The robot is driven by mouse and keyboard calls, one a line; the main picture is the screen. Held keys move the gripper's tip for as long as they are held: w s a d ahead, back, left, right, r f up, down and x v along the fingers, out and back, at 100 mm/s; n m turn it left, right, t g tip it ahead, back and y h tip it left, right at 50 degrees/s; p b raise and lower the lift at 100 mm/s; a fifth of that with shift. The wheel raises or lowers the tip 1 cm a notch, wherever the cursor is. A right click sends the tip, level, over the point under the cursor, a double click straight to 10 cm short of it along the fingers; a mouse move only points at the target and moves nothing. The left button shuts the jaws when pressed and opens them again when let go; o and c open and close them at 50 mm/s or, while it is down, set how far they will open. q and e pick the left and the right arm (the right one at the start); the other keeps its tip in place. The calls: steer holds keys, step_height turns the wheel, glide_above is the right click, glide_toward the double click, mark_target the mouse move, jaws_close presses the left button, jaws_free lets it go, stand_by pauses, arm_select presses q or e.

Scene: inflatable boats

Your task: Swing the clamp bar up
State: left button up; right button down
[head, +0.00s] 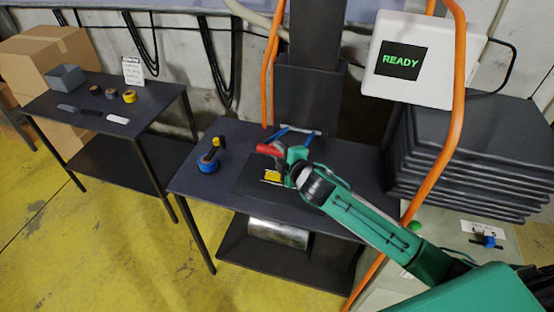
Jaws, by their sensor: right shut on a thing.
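The clamp station sits at the back of the middle table (215,180), below a dark column. My right gripper (283,160) reaches in from the lower right and is shut at the red piece. Its wrist and fingers hide much of the clamp, so the bar's exact angle is unclear. A small yellow piece (272,176) lies on the dark plate below the gripper. My left gripper is out of view.
A blue tape roll with a yellow-topped tool (209,160) stands at the table's left. Orange hoses (450,120) hang at the right, before a stack of dark panels (475,150). A white screen box (423,60) reads READY. A side table (75,125) holds small items.

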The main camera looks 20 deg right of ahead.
arm_select(q)
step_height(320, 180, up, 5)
steer(key=p, duration=0.3)
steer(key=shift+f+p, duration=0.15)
steer(key=shift+p, duration=0.2)
arm_select(e)
steer(key=w+d+r, duration=0.2)
steer(key=w+r, duration=0.1)
steer(key=r, duration=0.3)
steer(key=shift+w+d+r, duration=0.2)
steer(key=shift+w+r, duration=0.15)
steer(key=shift+r, duration=0.1)
steer(key=c, duration=1.2)
jaws_free()
steer(key=shift+f, duration=0.2)
steer(key=shift+f, duration=0.1)
arm_select(q)
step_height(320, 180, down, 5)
steer(key=b, duration=0.5)
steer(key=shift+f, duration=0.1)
arm_select(e)
steer(key=v, duration=1.3)
steer(key=shift+s+d, duration=0.2)
steer(key=shift+s, duration=0.15)
